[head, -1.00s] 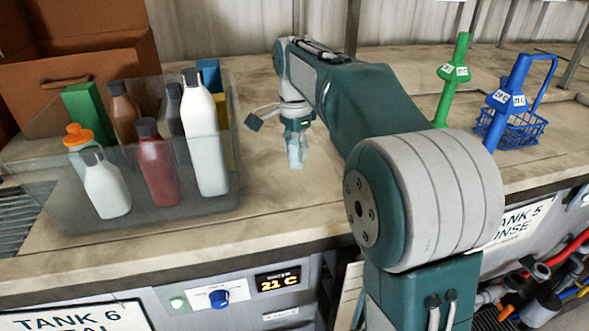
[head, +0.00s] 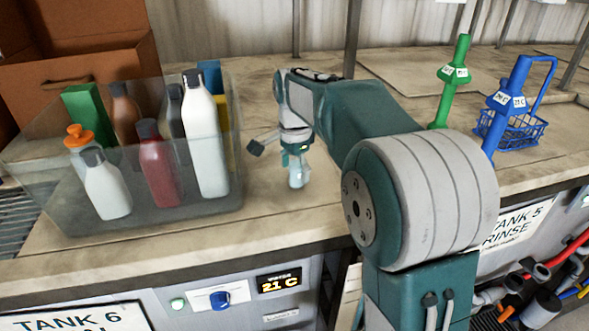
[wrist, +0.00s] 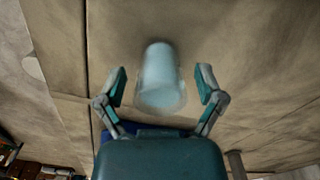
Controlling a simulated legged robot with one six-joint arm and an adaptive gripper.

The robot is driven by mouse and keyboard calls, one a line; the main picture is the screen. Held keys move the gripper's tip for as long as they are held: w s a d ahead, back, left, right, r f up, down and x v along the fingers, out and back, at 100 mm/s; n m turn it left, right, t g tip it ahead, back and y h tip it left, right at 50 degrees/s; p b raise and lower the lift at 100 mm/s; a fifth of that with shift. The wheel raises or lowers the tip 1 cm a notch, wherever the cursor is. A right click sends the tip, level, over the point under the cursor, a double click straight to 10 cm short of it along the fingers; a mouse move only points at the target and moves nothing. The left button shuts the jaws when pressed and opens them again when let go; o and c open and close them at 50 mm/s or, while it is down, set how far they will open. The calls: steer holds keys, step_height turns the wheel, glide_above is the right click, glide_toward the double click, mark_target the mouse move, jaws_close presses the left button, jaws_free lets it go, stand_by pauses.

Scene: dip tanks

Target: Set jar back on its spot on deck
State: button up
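The jar (head: 298,178), a small pale translucent blue-grey vessel, is on the deck (head: 270,205) to the right of the clear bin. My gripper (head: 297,160) points down just above and around it, hiding its upper part in the head view. In the wrist view the jar (wrist: 160,78) shows between the two fingers of my gripper (wrist: 163,78). The fingers are spread, with a visible gap on each side of the jar. Whether its base rests fully on the deck is hard to tell. No marked spot is clear near it.
A clear bin (head: 60,205) of several bottles stands close on the left. A green tool (head: 453,80) and a blue basket (head: 520,130) are at the right. A dark post (head: 352,40) rises behind my arm. The deck's front edge (head: 180,250) lies nearby.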

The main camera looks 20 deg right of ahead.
steer(key=shift+r, duration=0.1)
step_height(320, 180, up, 12)
steer(key=s+f+n+t, duration=0.25)
steer(key=s+n, duration=0.45)
steer(key=s, duration=0.7)
steer(key=s+f+n+t, duration=0.3)
steer(key=s+f+n, duration=0.3)
steer(key=s+f, duration=0.4)
steer(key=s, duration=0.3)
steer(key=shift+d+n, duration=0.15)
steer(key=shift+n, duration=0.15)
steer(key=c, duration=0.4)
steer(key=shift+s, duration=0.1)
steer(key=shift+c, duration=0.2)
